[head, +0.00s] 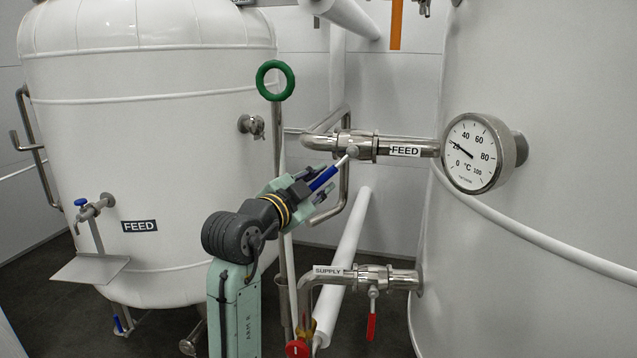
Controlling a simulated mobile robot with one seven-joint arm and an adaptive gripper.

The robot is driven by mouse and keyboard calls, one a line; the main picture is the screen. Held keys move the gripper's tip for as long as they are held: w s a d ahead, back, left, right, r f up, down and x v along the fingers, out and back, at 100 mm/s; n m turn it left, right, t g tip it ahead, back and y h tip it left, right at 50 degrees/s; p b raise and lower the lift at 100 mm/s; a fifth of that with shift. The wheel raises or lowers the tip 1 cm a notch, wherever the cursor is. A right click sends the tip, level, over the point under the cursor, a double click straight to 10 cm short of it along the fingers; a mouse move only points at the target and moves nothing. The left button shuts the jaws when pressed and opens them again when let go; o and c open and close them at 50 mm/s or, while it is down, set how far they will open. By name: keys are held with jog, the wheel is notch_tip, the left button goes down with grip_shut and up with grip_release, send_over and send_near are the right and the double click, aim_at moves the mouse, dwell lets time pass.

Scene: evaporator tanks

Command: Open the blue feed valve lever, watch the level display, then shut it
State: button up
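The blue feed valve lever (322,178) slants down and left from the valve (354,147) on the steel pipe labelled FEED (405,151). My gripper (318,180) reaches up to it from the lower left. Its two fingers lie on either side of the blue handle, spread wider than the handle, so it looks open around it. The handle's lower end is partly hidden between the fingers, and contact cannot be told. No level display is in view. The round dial (471,153) is marked in °C, with its needle near 20.
A SUPPLY valve with a red lever (371,325) sits below on the right tank (560,130). A green ring handle (275,80) on an upright rod stands behind my arm. The left tank (150,120) has a blue-handled tap (82,202) over a small shelf (90,268).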

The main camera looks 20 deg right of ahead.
grip_shut()
jog(key=shift+d+f, duration=0.1)
dwell(0.6)
jog(key=s+d+f+n+t+b, duration=0.2)
jog(key=d+n, duration=0.3)
jog(key=n, duration=0.4)
jog(key=shift+s+f+n+t, duration=0.3)
jog(key=shift+s+n, duration=0.1)
jog(key=shift+s, duration=0.35)
jog(key=shift+d, duration=0.1)
jog(key=shift+o, duration=1.7)
grip_release()
jog(key=shift+r, duration=0.1)
